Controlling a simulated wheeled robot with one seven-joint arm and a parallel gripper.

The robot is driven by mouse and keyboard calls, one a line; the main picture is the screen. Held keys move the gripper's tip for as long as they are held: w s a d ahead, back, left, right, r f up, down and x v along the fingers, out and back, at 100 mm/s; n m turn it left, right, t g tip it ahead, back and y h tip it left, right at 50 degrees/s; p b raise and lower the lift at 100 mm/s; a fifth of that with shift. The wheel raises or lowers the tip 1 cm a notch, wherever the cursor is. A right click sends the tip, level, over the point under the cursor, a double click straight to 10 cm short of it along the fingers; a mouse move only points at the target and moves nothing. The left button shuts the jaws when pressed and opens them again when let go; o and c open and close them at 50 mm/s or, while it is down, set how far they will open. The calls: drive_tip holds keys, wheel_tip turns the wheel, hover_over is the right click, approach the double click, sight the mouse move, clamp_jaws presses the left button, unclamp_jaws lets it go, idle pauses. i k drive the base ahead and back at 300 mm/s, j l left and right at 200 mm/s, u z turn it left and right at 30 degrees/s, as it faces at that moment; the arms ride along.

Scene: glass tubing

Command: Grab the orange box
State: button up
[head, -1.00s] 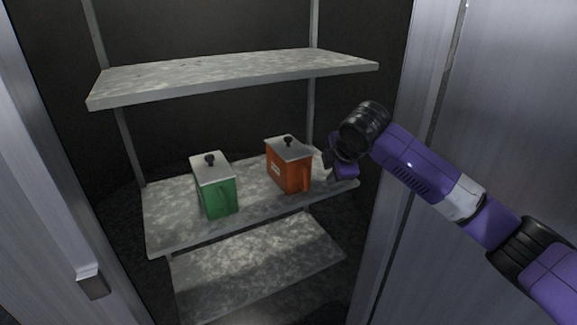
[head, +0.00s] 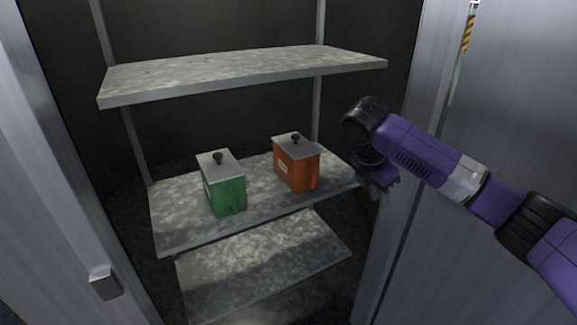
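The orange box (head: 296,165) stands upright on the middle shelf (head: 180,234), right of centre in the head view. It has a grey lid with a dark round knob and a pale label on its left face. My gripper (head: 384,196) is to the right of the orange box, apart from it, near the shelf's right end and the cabinet's right side. It points downward and is small and dark, so I cannot tell whether its fingers are open or shut. Nothing is seen held in it.
A green box (head: 226,190) with a similar lid and knob stands left of the orange box, with a gap between them. An upper shelf (head: 240,75) overhangs them, and a lower shelf (head: 262,262) looks empty. Metal door panels (head: 50,170) flank the opening.

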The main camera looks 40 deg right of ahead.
sight(301, 174)
drive_tip(key=i+j, duration=0.3)
drive_tip(key=j, duration=0.2)
drive_tip(key=i+j, duration=0.35)
drive_tip(key=j, duration=0.1)
